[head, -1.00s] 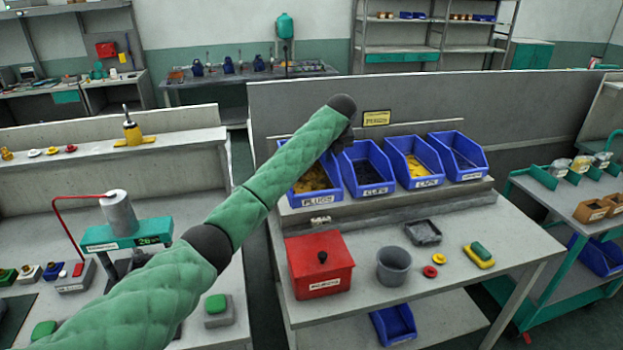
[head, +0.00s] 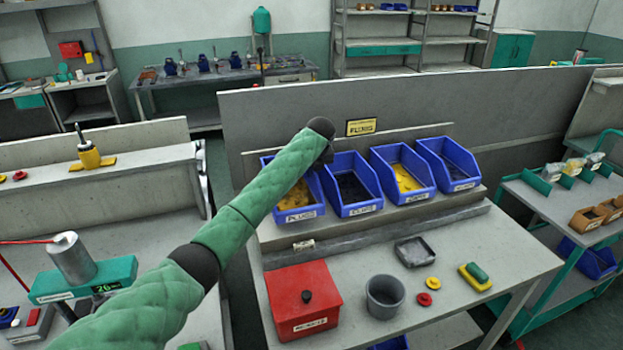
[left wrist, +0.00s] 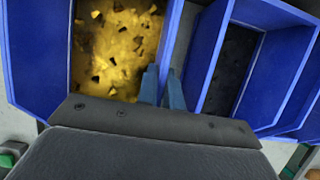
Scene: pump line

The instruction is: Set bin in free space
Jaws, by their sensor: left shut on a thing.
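The blue plugs bin (head: 302,215) holds yellow pieces and stands at the left end of a row on the bench's raised ledge. My left gripper (head: 322,162) is at its far right side, partly hidden by my arm. In the left wrist view my gripper's fingers (left wrist: 163,88) are shut on the wall of the plugs bin (left wrist: 172,35), beside the neighbouring clips bin (left wrist: 285,95). The clips bin (head: 352,188) has dark contents and stands just right of the plugs bin. My right gripper is not in view.
Right of the clips bin stand a bin of yellow caps (head: 405,178) and another blue bin (head: 450,165). On the bench are a red box (head: 303,303), grey cup (head: 385,296), grey tray (head: 416,251) and small yellow and red pieces. A trolley (head: 545,205) stands right.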

